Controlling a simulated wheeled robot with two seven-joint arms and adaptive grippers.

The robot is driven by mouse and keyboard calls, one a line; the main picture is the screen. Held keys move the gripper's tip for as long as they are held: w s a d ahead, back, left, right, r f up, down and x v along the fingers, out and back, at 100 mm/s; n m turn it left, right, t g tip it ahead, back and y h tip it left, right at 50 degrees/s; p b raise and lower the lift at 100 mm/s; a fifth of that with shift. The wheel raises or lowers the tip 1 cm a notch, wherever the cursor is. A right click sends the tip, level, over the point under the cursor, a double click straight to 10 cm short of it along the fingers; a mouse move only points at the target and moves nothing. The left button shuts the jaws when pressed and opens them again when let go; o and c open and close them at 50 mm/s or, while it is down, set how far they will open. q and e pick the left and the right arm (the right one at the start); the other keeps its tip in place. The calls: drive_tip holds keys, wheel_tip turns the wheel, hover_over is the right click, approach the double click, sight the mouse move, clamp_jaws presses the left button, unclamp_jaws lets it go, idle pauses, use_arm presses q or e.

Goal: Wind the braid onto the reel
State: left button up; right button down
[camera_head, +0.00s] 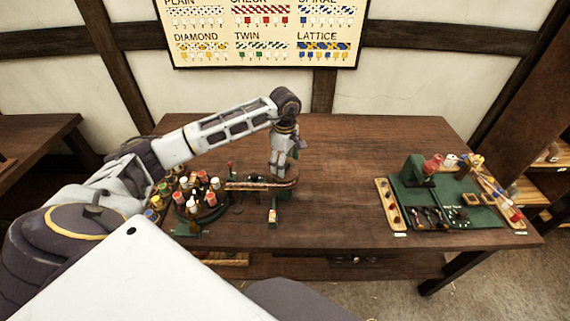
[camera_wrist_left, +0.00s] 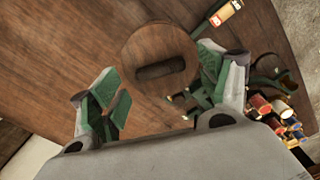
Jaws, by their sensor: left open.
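My left gripper (camera_head: 281,168) points down over a round wooden-topped piece that looks like the reel (camera_head: 290,184) near the table's middle. In the left wrist view the reel's disc (camera_wrist_left: 146,42) has a dark bar across it. The open jaws (camera_wrist_left: 158,88) are on either side of the lower part of this view, with nothing held between them. I cannot tell how far above the disc they are. The braiding stand (camera_head: 190,210) with several coloured bobbins is to the left. My right gripper is not in view.
A labelled green piece (camera_head: 272,216) stands just in front of the reel, and its label shows in the left wrist view (camera_wrist_left: 225,13). A green board (camera_head: 465,217) with coloured spools and small parts lies at the right. The table (camera_head: 345,205) between is clear.

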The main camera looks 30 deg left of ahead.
use_arm(q)
drive_tip(key=shift+f, duration=0.7)
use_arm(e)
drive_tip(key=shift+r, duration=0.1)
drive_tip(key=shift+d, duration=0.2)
use_arm(q)
drive_tip(key=c, duration=1)
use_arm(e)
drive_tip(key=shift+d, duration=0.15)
